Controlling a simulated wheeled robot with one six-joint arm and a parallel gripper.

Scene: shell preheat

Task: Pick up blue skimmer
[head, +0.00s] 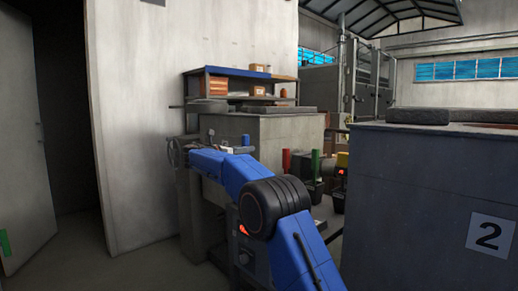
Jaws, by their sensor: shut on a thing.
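My blue arm reaches from the lower right toward the left. My gripper (174,152) is at its far end, near the left side of a grey block-shaped furnace. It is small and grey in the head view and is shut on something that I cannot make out. I cannot clearly see a blue skimmer as a separate thing from my blue arm. Upright red (286,160), green (316,163) and yellow (342,160) pieces stand to the right of the arm, apart from the gripper.
The grey furnace (285,135) stands behind my arm. A shelf with a blue edge (240,72) holds boxes behind it. A large grey block marked 2 (440,190) fills the right. A pale wall (135,120) and an open door (22,130) are at left. Floor shows at lower left.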

